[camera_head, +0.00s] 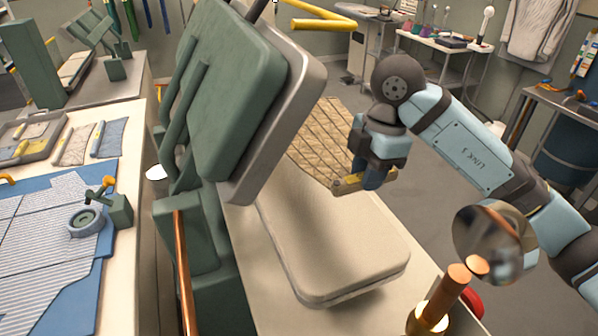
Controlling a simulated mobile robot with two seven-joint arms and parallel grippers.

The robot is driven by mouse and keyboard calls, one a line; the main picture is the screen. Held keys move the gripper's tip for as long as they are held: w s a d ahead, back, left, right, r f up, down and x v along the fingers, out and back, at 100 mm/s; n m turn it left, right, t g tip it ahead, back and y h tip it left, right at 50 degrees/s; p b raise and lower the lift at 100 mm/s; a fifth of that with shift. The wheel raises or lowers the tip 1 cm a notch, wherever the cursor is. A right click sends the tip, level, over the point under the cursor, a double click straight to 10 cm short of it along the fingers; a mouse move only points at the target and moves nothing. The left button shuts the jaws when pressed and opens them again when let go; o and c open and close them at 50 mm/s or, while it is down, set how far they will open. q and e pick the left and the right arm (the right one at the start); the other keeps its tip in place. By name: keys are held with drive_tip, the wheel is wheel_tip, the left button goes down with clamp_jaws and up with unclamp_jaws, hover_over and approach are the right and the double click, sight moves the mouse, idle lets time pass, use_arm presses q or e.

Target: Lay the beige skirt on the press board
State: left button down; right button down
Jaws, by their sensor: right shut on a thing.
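The beige skirt (322,137) is a tan quilted piece hanging in the middle of the head view, just beyond the press board. My right gripper (350,185) is shut on it near its lower right side, and the gripper partly hides it. The padded beige press board (335,245) lies flat and bare in front of the skirt. I cannot tell whether the skirt's lower edge touches the board. The green press head (240,95) with its metal plate stands raised and tilted above the board's left side. My left gripper is not in view.
A copper pipe (183,270) runs beside the press at left. A copper-topped post (440,300) and a red button (470,300) are at the front right. A table with blue striped cloth (45,240) is at left. Yellow bars (320,22) show above.

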sight(351, 255)
wheel_tip(351, 255, down, 20)
drive_tip(key=shift+d+p, duration=0.1)
drive_tip(key=shift+p, duration=0.25)
drive_tip(key=shift+f, duration=0.1)
drive_tip(key=c, duration=0.9)
unclamp_jaws()
drive_tip(key=r, duration=0.4)
drive_tip(key=d+r, duration=0.1)
drive_tip(key=r, duration=0.7)
drive_tip(key=shift+w+d, duration=0.3)
drive_tip(key=shift+d, duration=0.05)
